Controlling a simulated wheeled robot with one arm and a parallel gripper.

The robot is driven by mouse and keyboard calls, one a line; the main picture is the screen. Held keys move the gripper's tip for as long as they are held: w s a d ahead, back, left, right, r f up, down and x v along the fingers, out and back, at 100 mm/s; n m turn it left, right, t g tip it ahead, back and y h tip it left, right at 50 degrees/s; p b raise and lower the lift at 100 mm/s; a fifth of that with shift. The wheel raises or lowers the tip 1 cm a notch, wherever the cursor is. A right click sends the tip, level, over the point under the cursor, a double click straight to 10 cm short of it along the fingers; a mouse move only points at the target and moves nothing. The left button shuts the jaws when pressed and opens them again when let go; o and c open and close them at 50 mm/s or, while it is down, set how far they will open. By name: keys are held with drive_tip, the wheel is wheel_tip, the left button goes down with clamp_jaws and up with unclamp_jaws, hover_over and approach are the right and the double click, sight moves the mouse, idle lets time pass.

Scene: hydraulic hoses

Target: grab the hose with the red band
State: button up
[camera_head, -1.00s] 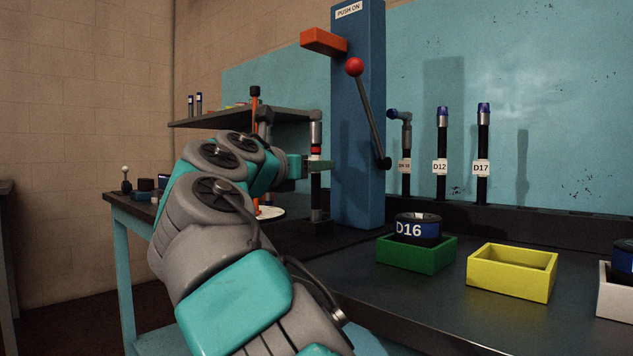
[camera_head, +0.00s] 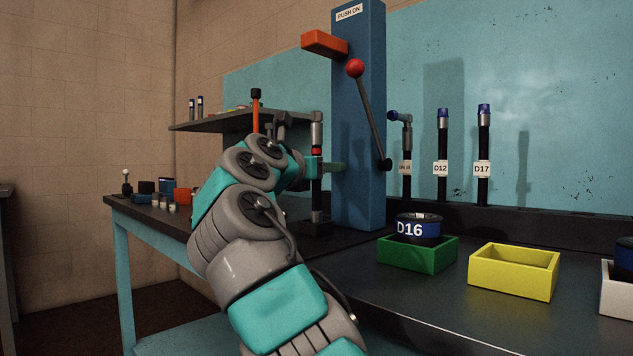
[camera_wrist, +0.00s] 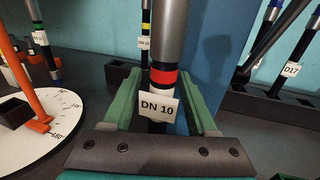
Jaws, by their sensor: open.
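My gripper (camera_wrist: 160,103) is open, with one green finger on each side of the hose around the label. I cannot tell whether either finger touches it. In the head view my gripper (camera_head: 325,167) is at the hose just below the red band, partly hidden by my wrist.
The blue column (camera_head: 358,120) with its red-knobbed lever stands close on the right. A white dial with an orange arm (camera_wrist: 40,110) lies left. Green (camera_head: 418,254) and yellow (camera_head: 513,273) bins sit at the front right.

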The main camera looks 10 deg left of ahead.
clamp_jaws()
idle(0.3)
idle(1.0)
